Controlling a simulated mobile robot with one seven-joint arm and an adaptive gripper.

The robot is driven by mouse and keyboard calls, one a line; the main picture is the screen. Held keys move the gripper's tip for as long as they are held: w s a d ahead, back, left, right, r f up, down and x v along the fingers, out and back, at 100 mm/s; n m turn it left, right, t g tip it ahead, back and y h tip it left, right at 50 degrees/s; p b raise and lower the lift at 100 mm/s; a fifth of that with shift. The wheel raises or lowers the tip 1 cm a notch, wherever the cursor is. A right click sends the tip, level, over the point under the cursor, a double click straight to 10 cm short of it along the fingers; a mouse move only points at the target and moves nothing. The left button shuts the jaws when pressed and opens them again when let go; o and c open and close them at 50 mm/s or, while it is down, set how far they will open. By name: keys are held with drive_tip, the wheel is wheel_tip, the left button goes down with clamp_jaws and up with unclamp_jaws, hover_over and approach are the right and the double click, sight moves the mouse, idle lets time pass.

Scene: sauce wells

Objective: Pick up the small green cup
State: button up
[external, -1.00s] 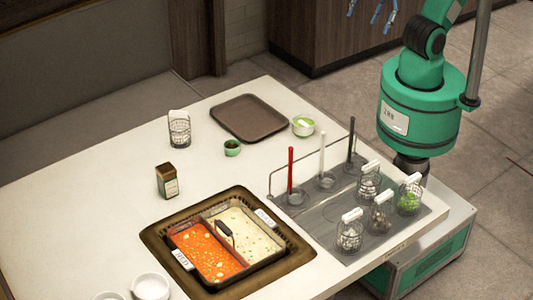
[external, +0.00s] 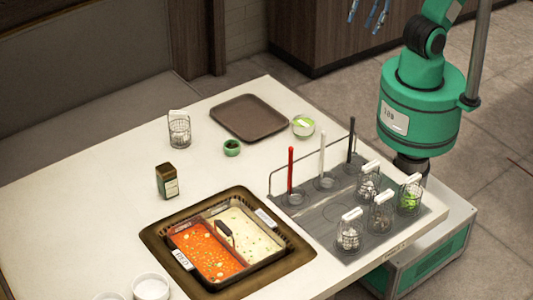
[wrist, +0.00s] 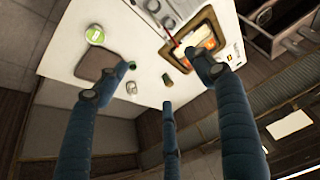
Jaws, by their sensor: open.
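The small green cup (external: 232,148) stands upright on the white table, with dark contents. It lies between the brown tray and the dark shaker. In the wrist view the small green cup (wrist: 131,65) is small and far off, beyond the fingertips. My gripper (wrist: 150,92) has blue fingers spread wide apart with nothing between them. In the external view only the blue fingertips of my gripper (external: 370,13) show at the top edge, high above and away from the table.
A brown tray (external: 249,118) and a white-and-green bowl (external: 303,127) are behind the cup. A wire basket (external: 179,130) and a shaker (external: 167,182) stand left of it. A divided soup pot (external: 272,262) and a rack (external: 335,232) with ladles and baskets are in front. Bare table surrounds the cup.

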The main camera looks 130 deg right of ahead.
drive_tip(key=w+d+f+m+g, duration=0.1)
drive_tip(key=w+d+f, duration=0.3)
drive_tip(key=w, duration=0.4)
drive_tip(key=w+d+f+m+g, duration=0.1)
drive_tip(key=w+d+f+m, duration=0.1)
drive_tip(key=w+d+f, duration=0.45)
drive_tip(key=w+d+f+m+g, duration=0.1)
drive_tip(key=w+d, duration=0.2)
drive_tip(key=w, duration=0.6)
drive_tip(key=w+d+f+m, duration=0.1)
drive_tip(key=w+d+f, duration=0.2)
drive_tip(key=f, duration=0.6)
drive_tip(key=w+d+f+m+g, duration=0.1)
drive_tip(key=w+d+f, duration=0.2)
drive_tip(key=d+f, duration=0.4)
drive_tip(key=w+d+f+m+g, duration=0.1)
drive_tip(key=w+d+f, duration=0.2)
drive_tip(key=d+f, duration=0.3)
wheel_tip(320, 180, down, 5)
drive_tip(key=shift+f, duration=0.2)
drive_tip(key=shift+f+b, duration=0.8)
drive_tip(key=shift+f, duration=3.5)
